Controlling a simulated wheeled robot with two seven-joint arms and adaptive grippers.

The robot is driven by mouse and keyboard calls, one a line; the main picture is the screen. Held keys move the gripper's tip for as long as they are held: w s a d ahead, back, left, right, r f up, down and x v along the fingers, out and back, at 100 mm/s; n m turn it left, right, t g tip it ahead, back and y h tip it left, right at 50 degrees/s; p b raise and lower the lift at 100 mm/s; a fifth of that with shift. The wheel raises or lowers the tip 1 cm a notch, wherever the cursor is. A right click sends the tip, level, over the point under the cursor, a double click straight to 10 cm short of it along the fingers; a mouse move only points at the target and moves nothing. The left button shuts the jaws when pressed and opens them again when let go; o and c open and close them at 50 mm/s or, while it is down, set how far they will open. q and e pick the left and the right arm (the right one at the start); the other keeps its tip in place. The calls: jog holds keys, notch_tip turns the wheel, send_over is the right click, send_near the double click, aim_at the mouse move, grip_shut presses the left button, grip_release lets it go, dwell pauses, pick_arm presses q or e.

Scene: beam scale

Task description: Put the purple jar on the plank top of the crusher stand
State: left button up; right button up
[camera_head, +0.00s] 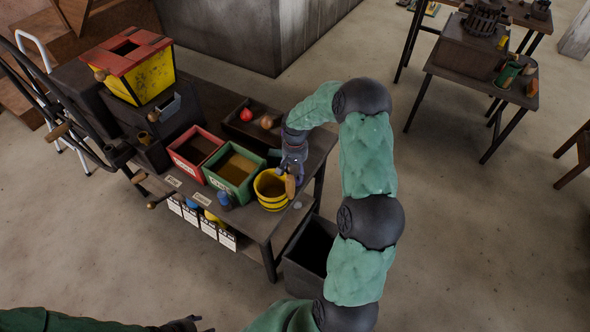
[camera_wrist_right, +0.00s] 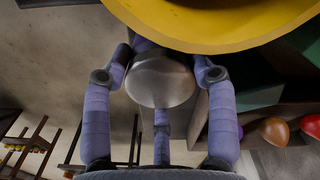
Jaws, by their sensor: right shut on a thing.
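A dark crusher-like machine (camera_head: 484,18) stands on a far table at the upper right. My left gripper (camera_head: 190,325) is cut off at the bottom edge.
The yellow bucket (camera_head: 270,190), green bin (camera_head: 234,170) and red bin (camera_head: 195,149) crowd the workbench. A dark tray (camera_head: 235,128) behind them holds a red thing (camera_head: 246,114) and an orange thing (camera_head: 267,122). A black bin (camera_head: 308,255) stands below.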

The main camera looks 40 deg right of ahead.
jog(key=shift+f, duration=0.1)
jog(key=o, duration=1.4)
notch_tip(320, 180, up, 12)
jog(key=p, duration=0.4)
jog(key=shift+s, duration=0.1)
